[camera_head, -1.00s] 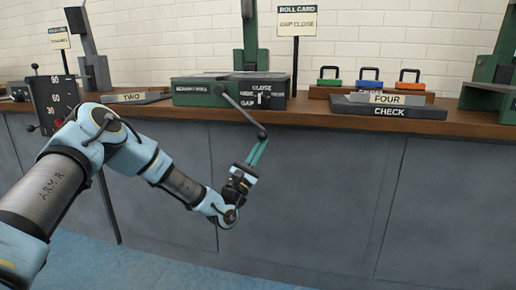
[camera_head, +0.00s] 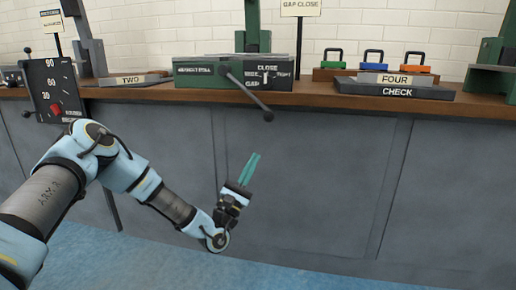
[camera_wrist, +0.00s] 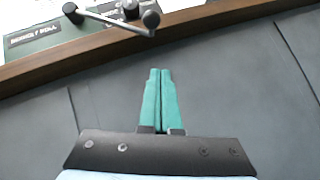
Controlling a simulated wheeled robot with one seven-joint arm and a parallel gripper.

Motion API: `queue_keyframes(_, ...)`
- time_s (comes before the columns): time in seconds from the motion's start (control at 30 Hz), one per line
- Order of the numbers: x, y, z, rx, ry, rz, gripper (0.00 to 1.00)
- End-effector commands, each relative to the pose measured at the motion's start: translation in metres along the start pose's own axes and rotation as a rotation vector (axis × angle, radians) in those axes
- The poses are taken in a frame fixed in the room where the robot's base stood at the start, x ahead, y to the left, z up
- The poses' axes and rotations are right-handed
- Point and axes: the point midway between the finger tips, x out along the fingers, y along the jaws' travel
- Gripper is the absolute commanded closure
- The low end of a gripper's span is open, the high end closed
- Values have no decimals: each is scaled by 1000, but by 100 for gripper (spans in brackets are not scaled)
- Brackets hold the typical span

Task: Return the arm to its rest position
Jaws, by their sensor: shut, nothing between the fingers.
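My gripper (camera_head: 250,169) has teal fingers and is shut and empty. It is in front of the grey cabinet front, below the counter edge, pointing up and slightly right in the head view. In the wrist view my gripper (camera_wrist: 160,75) shows its two fingers side by side, touching, with nothing between them. My blue and grey arm reaches in from the lower left of the head view with its elbow raised. The fingers are apart from the dark lever (camera_head: 247,95) on the green box above; the lever also shows in the wrist view (camera_wrist: 112,21).
The wooden counter (camera_head: 310,97) carries the green machine box (camera_head: 200,73), the TWO plate (camera_head: 130,80), the CHECK block (camera_head: 397,90) and coloured padlock-like pieces (camera_head: 372,60). A dial panel (camera_head: 52,88) stands at the left. The space before the cabinet (camera_head: 320,180) is clear.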

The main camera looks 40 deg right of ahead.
Motion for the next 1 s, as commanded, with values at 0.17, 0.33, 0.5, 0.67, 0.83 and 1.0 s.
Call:
queue_keyframes(0.17,-16,-1,0,0,1,0,100)
queue_keyframes(0.33,-19,-1,0,1,0,0,100)
queue_keyframes(0.5,-17,0,-2,29,12,-18,100)
queue_keyframes(0.67,-15,12,-19,262,122,-177,100)
queue_keyframes(0.83,-42,53,-58,696,338,-507,100)
queue_keyframes(1.0,-106,125,-81,1064,557,-885,100)
